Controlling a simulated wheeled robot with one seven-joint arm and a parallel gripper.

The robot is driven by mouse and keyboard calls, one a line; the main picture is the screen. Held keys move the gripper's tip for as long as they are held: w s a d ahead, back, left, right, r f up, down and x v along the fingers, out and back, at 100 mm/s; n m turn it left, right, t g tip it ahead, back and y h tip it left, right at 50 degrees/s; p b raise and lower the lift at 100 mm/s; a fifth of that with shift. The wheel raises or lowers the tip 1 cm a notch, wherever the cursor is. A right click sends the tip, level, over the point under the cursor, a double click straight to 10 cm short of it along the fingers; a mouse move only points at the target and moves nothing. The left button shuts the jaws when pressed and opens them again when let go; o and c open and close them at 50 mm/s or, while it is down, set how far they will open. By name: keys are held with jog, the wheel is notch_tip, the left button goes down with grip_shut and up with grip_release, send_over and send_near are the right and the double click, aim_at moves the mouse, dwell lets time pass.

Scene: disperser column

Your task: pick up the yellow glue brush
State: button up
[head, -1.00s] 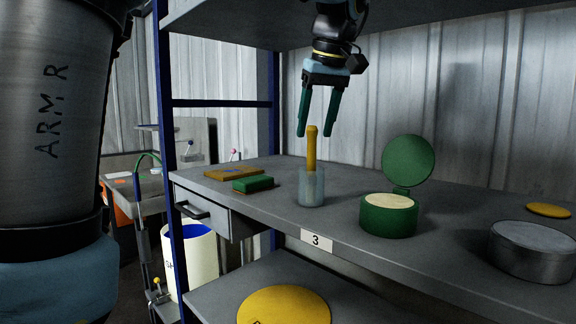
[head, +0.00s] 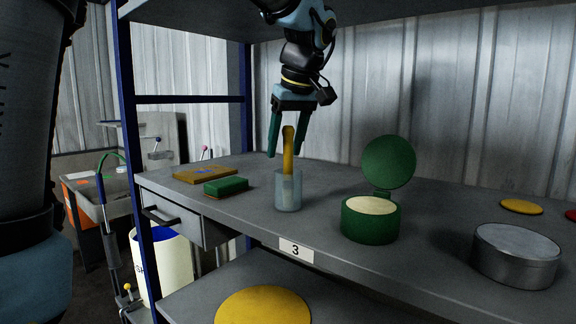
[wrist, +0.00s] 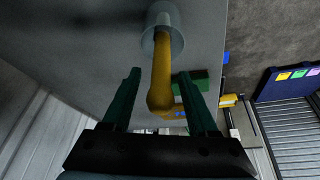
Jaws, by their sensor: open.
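The yellow glue brush (head: 288,150) stands nearly upright in a clear cup (head: 288,192) on the grey shelf, its handle rising above the rim. My gripper (head: 286,156) points down over the cup with its green fingers apart, one on each side of the handle's upper part. In the wrist view the brush (wrist: 161,80) runs between the open fingers of my gripper (wrist: 158,88) and down into the cup (wrist: 163,20). I cannot tell whether either finger touches the handle. The brush's lower end is hard to make out inside the cup.
A green block (head: 226,187) and a brown board (head: 205,173) lie left of the cup. A round green container (head: 370,222) with a raised lid stands to the right, then a metal tin (head: 516,258). An upper shelf (head: 200,16) overhangs the arm.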

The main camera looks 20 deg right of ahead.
jog(key=shift+c, duration=0.2)
grip_shut()
dwell(0.3)
